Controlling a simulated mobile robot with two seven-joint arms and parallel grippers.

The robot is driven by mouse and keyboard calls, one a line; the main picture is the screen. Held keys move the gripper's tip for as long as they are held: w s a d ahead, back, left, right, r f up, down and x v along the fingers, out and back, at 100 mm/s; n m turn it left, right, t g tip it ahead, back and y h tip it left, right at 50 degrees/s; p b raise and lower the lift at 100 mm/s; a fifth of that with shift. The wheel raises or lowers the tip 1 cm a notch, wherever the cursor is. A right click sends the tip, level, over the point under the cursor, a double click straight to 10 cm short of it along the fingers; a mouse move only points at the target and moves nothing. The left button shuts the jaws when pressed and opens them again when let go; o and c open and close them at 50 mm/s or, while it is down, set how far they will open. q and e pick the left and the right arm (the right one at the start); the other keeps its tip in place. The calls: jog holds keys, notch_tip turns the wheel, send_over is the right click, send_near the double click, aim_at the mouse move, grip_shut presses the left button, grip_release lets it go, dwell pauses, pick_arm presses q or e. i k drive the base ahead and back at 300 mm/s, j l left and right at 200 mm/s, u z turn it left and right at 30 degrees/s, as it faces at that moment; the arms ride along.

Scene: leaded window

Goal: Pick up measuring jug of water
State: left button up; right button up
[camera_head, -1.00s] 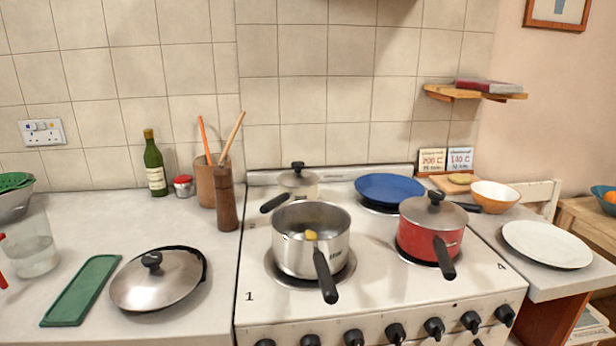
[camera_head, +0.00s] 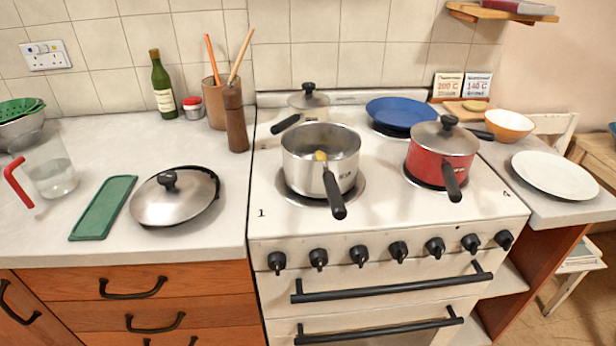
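The measuring jug (camera_head: 52,172) is clear, with a red handle (camera_head: 18,182) on its left side and some water in the bottom. It stands upright at the left end of the white worktop, to the left of a green tray. Neither of my grippers shows in the head view.
The green tray (camera_head: 103,208) and a steel lid (camera_head: 175,196) lie right of the jug. A colander (camera_head: 20,122) sits behind it. A bottle (camera_head: 162,87), utensil pot (camera_head: 214,103) and pepper mill (camera_head: 235,118) stand further back. Pans, including a steel saucepan (camera_head: 309,165), stand on the cooker.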

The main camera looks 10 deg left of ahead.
aim_at(42, 155)
jog(key=u, duration=1.65)
jog(key=j+z, duration=0.1)
jog(key=z, duration=0.75)
jog(key=j+z, duration=0.2)
jog(key=z, duration=0.2)
jog(key=j+z, duration=0.6)
jog(key=k+j+z, duration=0.15)
jog(key=j, duration=0.25)
jog(key=k+j+z, duration=0.15)
jog(key=j, duration=0.25)
